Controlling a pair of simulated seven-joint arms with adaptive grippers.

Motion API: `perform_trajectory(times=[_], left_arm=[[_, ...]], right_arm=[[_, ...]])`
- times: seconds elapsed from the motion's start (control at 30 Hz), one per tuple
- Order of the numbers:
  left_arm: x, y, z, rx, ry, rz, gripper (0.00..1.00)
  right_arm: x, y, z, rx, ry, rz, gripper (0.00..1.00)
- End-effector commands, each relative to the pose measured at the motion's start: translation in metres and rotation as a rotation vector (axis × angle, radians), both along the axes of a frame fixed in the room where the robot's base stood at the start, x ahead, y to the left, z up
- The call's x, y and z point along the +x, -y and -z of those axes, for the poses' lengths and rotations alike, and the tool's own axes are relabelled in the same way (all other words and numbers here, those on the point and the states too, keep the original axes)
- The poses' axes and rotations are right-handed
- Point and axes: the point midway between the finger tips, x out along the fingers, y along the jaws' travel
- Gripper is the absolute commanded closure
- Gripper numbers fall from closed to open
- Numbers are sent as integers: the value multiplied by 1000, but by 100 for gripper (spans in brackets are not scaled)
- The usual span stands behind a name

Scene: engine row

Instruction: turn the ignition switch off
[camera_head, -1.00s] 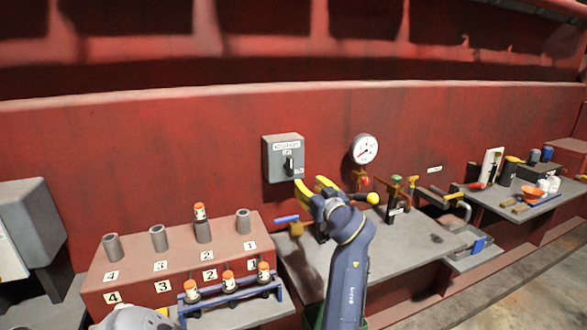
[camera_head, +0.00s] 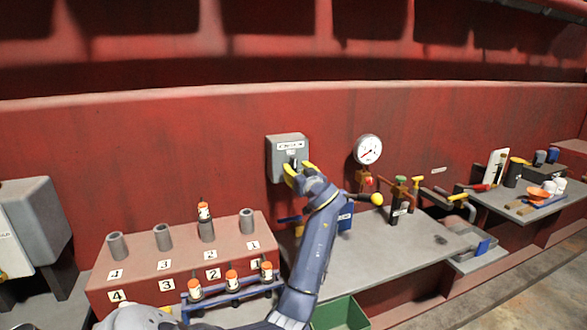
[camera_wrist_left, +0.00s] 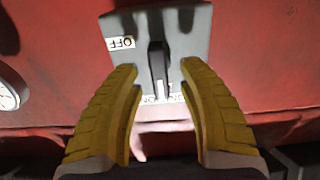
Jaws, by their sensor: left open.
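The ignition switch is a grey box (camera_head: 288,147) on the red wall, with white labels. My left gripper (camera_head: 301,172) is at the front of its lower part, open, with yellow fingers. In the left wrist view the box face (camera_wrist_left: 192,38) fills the upper middle. Its black lever (camera_wrist_left: 157,60) stands between the open fingertips of my left gripper (camera_wrist_left: 160,75), with a gap on each side. An OFF label (camera_wrist_left: 121,43) sits left of the lever in that view. Another label near the lever's end is partly hidden by the fingers. My right gripper is not in view.
A pressure gauge (camera_head: 368,149) with a red-handled valve is right of the box. A yellow-knobbed lever (camera_head: 376,199) is close to my left arm. Numbered sockets (camera_head: 247,221) and a blue rack (camera_head: 231,291) of orange-topped parts stand left. A green bin (camera_head: 340,314) is below.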

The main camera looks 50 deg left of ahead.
Motion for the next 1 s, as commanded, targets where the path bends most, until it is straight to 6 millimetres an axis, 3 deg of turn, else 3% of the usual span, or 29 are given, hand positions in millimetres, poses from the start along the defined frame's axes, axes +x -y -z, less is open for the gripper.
perform_trajectory(times=[0.3, 0.7, 1.0], left_arm=[[9, -23, 0, 0, 0, 1, 60], [10, -26, 0, 0, 0, 1, 57], [10, -26, 0, 0, 0, 1, 92]], right_arm=[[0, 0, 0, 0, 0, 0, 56], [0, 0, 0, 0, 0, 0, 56], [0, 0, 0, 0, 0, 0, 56]])
